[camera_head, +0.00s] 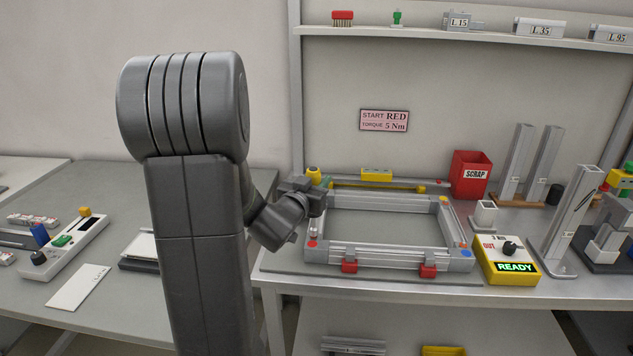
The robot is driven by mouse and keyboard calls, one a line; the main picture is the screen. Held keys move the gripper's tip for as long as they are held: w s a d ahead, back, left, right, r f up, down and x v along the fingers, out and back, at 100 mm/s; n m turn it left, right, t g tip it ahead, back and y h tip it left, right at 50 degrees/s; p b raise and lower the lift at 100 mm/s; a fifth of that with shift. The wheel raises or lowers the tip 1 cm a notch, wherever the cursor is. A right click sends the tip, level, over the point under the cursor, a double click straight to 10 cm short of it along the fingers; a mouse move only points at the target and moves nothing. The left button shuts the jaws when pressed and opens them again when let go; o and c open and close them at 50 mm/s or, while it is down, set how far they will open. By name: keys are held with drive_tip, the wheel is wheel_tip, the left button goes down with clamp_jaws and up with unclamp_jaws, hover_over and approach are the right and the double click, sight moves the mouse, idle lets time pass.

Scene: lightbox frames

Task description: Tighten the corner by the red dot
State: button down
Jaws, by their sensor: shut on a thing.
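A rectangular grey metal frame (385,254) lies on a dark mat on the bench. A red dot (312,244) marks its front left corner. An orange dot is at the back right corner and a blue dot at the front right. My gripper (314,190) is over the back left corner, away from the red dot, shut on a small yellow-topped tool (313,173). The tool's lower part is hidden by the gripper, and I cannot tell whether it touches the frame. A bit of green shows beside it.
Two red clamps (349,266) sit at the frame's front rail. A yellow box (506,262) with a black dial reads READY. A wall sign (384,120) reads START RED, TORQUE 5 Nm. A red SCRAP bin (471,176) and upright profiles stand to the right.

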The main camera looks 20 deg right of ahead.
sight(317, 167)
drive_tip(key=shift+s+f+b, duration=0.15)
drive_tip(key=shift+f+b, duration=0.3)
drive_tip(key=shift+f, duration=0.3)
idle(1.2)
drive_tip(key=shift+r, duration=0.15)
drive_tip(key=shift+r+p, duration=2)
drive_tip(key=shift+r, duration=0.7)
drive_tip(key=shift+d, duration=0.15)
